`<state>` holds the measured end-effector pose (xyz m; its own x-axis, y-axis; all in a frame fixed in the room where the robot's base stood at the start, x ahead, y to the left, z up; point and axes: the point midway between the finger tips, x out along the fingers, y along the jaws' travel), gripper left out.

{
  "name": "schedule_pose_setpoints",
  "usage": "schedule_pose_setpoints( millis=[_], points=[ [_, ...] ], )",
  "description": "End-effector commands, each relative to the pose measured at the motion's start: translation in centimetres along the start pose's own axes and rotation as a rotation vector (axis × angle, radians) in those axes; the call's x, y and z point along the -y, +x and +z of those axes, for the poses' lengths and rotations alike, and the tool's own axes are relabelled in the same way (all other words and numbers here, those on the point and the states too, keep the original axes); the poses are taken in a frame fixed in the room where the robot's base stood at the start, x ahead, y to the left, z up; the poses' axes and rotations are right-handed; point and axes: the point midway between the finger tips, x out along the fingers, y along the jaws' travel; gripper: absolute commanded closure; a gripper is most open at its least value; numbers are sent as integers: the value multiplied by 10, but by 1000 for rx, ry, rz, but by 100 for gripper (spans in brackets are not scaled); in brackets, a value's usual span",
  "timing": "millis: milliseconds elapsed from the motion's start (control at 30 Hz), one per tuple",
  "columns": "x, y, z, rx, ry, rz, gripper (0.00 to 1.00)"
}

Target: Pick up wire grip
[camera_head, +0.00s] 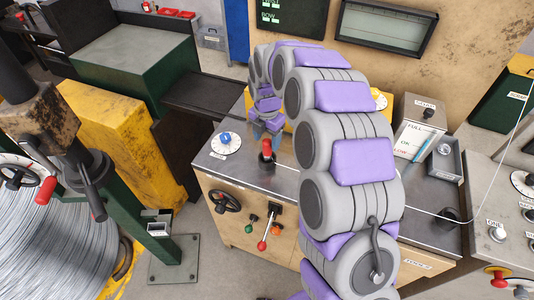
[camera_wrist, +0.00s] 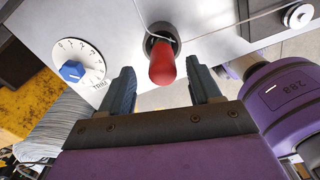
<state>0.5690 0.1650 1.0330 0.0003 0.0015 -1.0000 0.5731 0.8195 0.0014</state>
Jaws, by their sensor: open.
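The wire grip, which I take to be the red-handled piece (camera_head: 267,148), stands on the grey metal top of the workbench. In the wrist view its red handle (camera_wrist: 162,66) points towards the camera, with a dark round collar behind it. A thin wire passes at the collar. My gripper (camera_head: 267,127) is above and just behind the handle in the head view. In the wrist view my gripper (camera_wrist: 163,80) is open, with one dark blue finger on each side of the handle and gaps between. Whether the fingertips reach around the handle is hard to tell.
A white dial with a blue knob (camera_head: 225,139) is left of the handle; it also shows in the wrist view (camera_wrist: 73,71). A black handwheel (camera_head: 224,201) and red-tipped lever (camera_head: 263,244) are on the bench front. A grey box (camera_head: 443,158) stands at right.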

Motion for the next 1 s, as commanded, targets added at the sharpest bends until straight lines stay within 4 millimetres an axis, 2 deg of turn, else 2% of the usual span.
schedule_pose_setpoints(
  millis=[333,600,1000],
  points=[
    [2,47,-1,0,0,-5,37],
    [3,49,0,0,0,-3,38],
    [2,49,0,0,0,-3,76]
  ],
)
